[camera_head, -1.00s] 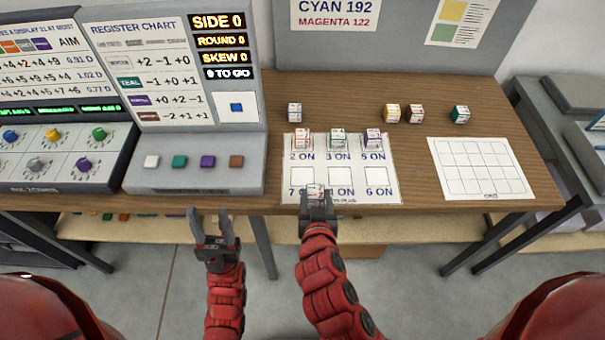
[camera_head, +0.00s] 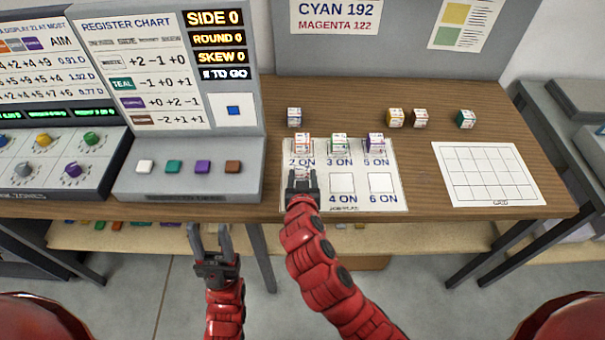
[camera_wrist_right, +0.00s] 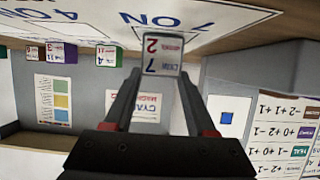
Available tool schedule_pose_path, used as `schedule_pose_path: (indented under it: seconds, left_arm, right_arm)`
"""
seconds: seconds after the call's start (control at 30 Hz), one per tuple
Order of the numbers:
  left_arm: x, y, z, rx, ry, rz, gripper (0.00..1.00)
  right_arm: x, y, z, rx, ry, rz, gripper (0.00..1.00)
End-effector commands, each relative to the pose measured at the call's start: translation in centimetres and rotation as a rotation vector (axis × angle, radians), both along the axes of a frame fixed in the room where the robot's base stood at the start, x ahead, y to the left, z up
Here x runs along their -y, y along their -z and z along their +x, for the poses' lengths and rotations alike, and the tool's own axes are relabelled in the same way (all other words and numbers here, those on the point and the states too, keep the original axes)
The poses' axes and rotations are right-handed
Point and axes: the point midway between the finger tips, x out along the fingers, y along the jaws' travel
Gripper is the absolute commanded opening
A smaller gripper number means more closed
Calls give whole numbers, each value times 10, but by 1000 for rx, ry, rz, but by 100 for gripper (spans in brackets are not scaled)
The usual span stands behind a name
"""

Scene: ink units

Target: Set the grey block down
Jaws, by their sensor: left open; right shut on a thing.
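The grey block (camera_head: 302,174) is between the fingertips of my right gripper (camera_head: 302,187), over the lower-left "7 ON" square of the white mat (camera_head: 323,203). In the right wrist view the block (camera_wrist_right: 161,55) shows a pale face marked "7" and "2", held at the tips of the shut jaws (camera_wrist_right: 160,75). The "7 ON" lettering is close by it. I cannot tell whether the block touches the mat. My left gripper (camera_head: 210,240) is open and empty, in front of the table edge.
An orange-marked block (camera_head: 302,143), a green-marked block (camera_head: 339,143) and a purple block (camera_head: 375,142) stand on the mat's back row. Several other blocks stand behind. A white grid sheet (camera_head: 488,199) lies empty at right. A button console (camera_head: 190,183) stands at left.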

Motion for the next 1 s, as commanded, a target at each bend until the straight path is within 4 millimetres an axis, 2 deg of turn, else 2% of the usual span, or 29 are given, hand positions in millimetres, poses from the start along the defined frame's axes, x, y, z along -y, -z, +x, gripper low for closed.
schedule_pose_path:
  seconds: [0.33, 0.37, 0.5, 0.87, 1.0]
  left_arm:
    - [0, 7, 0, 0, 0, 0, 50]
    - [0, 5, 0, 0, 0, 0, 50]
    - [0, 4, 0, 0, 0, 0, 50]
    - [0, -1, 0, 0, 0, 0, 50]
    - [0, 8, 0, 0, 0, 0, 50]
  right_arm:
    - [0, 4, 0, 1, 1, 2, 1]
    - [0, 3, 0, 1, 1, 2, 62]
    - [0, 2, 0, 1, 0, 1, 86]
    - [0, -2, 0, 1, 0, 1, 86]
    - [-1, -4, -12, 3, -1, 4, 86]
